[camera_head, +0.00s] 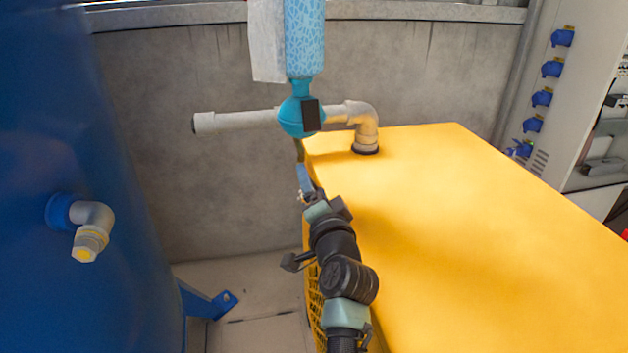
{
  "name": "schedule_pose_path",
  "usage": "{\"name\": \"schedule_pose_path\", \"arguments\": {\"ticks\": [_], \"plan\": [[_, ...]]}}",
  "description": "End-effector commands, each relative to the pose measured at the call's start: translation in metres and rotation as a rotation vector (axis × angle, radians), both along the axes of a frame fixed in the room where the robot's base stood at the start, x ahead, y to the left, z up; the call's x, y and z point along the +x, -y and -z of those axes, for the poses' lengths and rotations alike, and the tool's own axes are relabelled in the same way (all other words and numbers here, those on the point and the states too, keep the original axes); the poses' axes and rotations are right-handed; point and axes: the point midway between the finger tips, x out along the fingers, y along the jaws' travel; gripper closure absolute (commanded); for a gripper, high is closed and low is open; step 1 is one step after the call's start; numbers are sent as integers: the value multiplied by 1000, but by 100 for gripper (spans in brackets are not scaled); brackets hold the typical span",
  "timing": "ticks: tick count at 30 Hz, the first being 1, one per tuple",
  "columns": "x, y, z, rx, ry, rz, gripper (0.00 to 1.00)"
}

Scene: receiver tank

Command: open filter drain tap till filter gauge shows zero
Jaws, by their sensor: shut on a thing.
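The filter (303,105) hangs at the top centre, a light-blue patterned body above a rounded teal bowl. A dark square piece on the bowl may be the filter gauge, but no dial or reading can be made out. A thin dark stem, apparently the drain tap (299,150), comes down below the bowl. My gripper (304,180) is just under the bowl, at the left edge of the yellow housing. It is shut on what appears to be the tap at the lower end of this stem. The tap's handle and its position are too small and covered to tell.
A blue tank (80,240) with a pale elbow fitting (92,225) fills the left. The yellow housing (480,240) takes up the right. A grey pipe (235,121) runs behind the bowl. Some floor (265,285) is clear between tank and housing.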

Motion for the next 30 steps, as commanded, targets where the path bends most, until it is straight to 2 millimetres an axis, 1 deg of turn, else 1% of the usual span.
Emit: {"name": "schedule_pose_path", "arguments": {"ticks": [3, 9, 26, 27, 29, 30], "plan": [[0, -1, 1, 62, -15, -2, 84], [0, -2, 2, 128, -27, 0, 84], [0, -2, 2, 156, -32, 0, 84], [0, -2, 2, 156, -32, 0, 24], [0, -2, 2, 156, -32, 0, 14], [0, -2, 2, 156, -32, 0, 6]]}}
